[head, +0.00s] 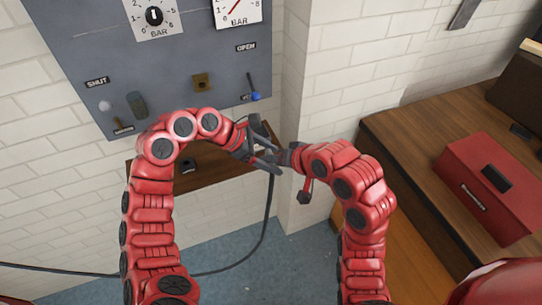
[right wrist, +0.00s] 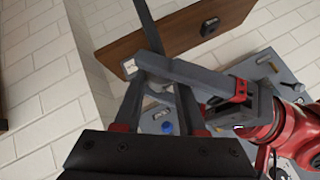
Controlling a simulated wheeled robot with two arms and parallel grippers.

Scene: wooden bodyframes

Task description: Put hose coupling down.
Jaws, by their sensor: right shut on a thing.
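My right gripper (head: 283,158) is at the middle of the head view, its fingers closed together on the hose coupling. The coupling is small and mostly hidden between the grippers, so its shape is unclear. A dark hose (head: 269,205) hangs below the grippers, curves to the floor and runs left. In the right wrist view, my right gripper (right wrist: 160,75) closes at the top of its fingers. My left gripper (head: 270,155) is right beside it, its dark fingers spread apart around the same spot; one of its fingers crosses the right wrist view.
A wooden shelf (head: 215,176) with a small dark fitting (head: 190,164) is on the wall below the grey gauge panel (head: 180,65). A blue-tipped lever (head: 255,95) is on the panel. A wooden bench (head: 415,130) with a red toolbox (head: 485,185) stands at right.

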